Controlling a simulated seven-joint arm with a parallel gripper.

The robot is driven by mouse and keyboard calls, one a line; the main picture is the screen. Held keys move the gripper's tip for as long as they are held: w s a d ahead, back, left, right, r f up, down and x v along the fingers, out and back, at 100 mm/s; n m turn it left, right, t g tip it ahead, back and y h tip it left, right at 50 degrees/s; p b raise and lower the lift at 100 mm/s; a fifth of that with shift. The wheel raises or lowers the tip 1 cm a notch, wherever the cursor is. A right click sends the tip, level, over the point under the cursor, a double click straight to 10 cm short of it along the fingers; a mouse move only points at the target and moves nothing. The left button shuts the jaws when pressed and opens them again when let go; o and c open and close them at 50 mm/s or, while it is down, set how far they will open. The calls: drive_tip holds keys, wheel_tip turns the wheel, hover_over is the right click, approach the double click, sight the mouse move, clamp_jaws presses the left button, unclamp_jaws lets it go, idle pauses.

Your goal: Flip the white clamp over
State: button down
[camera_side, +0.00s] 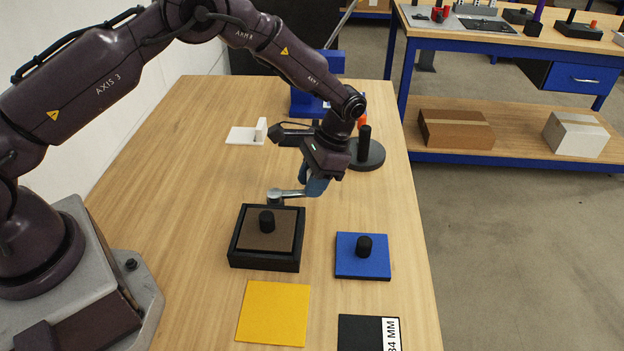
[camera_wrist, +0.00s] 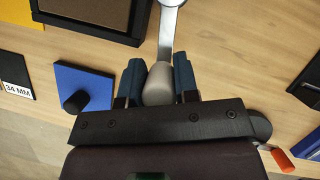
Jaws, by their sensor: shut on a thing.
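The clamp is a silver lever (camera_side: 288,193) with a pale grey-white rounded handle (camera_wrist: 158,84), at the back edge of a black square fixture (camera_side: 264,262). The lever's pivot stands beside the fixture, and the lever reaches right toward my gripper (camera_side: 315,186). In the wrist view my gripper (camera_wrist: 158,72) has its two blue fingers on both sides of the handle, shut on it. The silver lever also shows in the wrist view (camera_wrist: 171,32), running away from the handle past the fixture's edge. The side view hides the handle behind the fingers.
The fixture holds a brown plate (camera_side: 252,232) with a black knob. A blue plate (camera_side: 348,266), a yellow plate (camera_side: 272,313) and a black labelled plate (camera_side: 358,333) lie nearby. A white angled part (camera_side: 243,135) and a round black stand (camera_side: 369,158) are farther back.

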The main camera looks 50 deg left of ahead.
drive_tip(key=shift+w+a, duration=0.1)
drive_tip(key=a+n+h, duration=0.1)
drive_tip(key=n, duration=0.1)
drive_tip(key=w+a+n, duration=0.1)
drive_tip(key=n, duration=0.1)
drive_tip(key=shift+a+n+h, duration=0.3)
drive_tip(key=shift+h, duration=0.1)
drive_tip(key=a+n, duration=0.1)
drive_tip(key=a+n+h, duration=0.1)
drive_tip(key=n, duration=0.1)
drive_tip(key=shift+w+a+n, duration=0.15)
drive_tip(key=shift+n, duration=0.15)
drive_tip(key=a+n+h, duration=0.1)
drive_tip(key=n, duration=0.1)
drive_tip(key=s+a+n+t, duration=0.1)
drive_tip(key=n, duration=0.1)
drive_tip(key=shift+a+h, duration=0.35)
drive_tip(key=shift+h, duration=0.05)
drive_tip(key=shift+s+a+n+t+h, duration=0.25)
drive_tip(key=shift+a+n, duration=0.2)
drive_tip(key=shift+n, duration=0.55)
drive_tip(key=shift+s+a+n+t+h, duration=0.15)
drive_tip(key=shift+s+a+n+t, duration=0.25)
drive_tip(key=shift+n, duration=0.6)
drive_tip(key=shift+a, duration=0.1)
drive_tip(key=c, duration=0.9)
unclamp_jaws()
drive_tip(key=shift+o, duration=0.2)
drive_tip(key=v, duration=1.3)
